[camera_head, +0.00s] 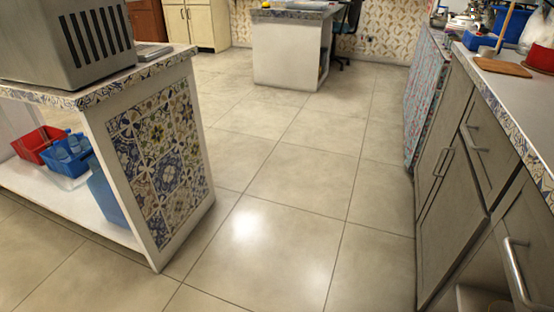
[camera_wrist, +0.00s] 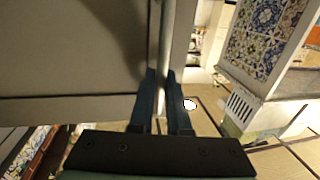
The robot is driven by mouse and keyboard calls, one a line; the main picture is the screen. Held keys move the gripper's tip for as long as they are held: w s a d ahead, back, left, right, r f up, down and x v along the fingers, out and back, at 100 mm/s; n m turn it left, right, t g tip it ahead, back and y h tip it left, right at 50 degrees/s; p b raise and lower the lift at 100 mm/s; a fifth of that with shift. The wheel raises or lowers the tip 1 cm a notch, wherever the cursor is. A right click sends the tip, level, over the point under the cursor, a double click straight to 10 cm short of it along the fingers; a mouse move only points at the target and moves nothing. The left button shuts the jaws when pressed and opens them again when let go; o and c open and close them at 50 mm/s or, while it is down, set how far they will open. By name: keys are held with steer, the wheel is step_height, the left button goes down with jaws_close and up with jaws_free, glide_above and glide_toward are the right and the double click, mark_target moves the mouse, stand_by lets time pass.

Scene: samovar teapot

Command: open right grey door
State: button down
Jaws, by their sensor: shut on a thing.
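In the wrist view my gripper (camera_wrist: 162,78) is shut on a pale upright bar (camera_wrist: 162,35) that looks like a door handle. The bar runs along the edge of a broad grey panel (camera_wrist: 70,50), which fills the left of that view. In the head view the grey cabinet fronts (camera_head: 452,205) line the right side. A metal handle (camera_head: 516,272) shows on the nearest front at the lower right. My gripper is out of the head view, and I cannot tell which handle there it holds.
An opening (camera_head: 480,296) with a pale surface shows below the nearest cabinet fronts. The tiled floor (camera_head: 290,200) is clear in the middle. A tile-sided counter (camera_head: 165,165) with bins stands at the left. A worktop (camera_head: 515,95) runs above the cabinets.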

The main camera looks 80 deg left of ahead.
steer(key=c, duration=0.9)
jaws_free()
steer(key=p+v, duration=0.2)
steer(key=v, duration=1.1)
steer(key=shift+r, duration=0.1)
steer(key=shift+a, duration=0.1)
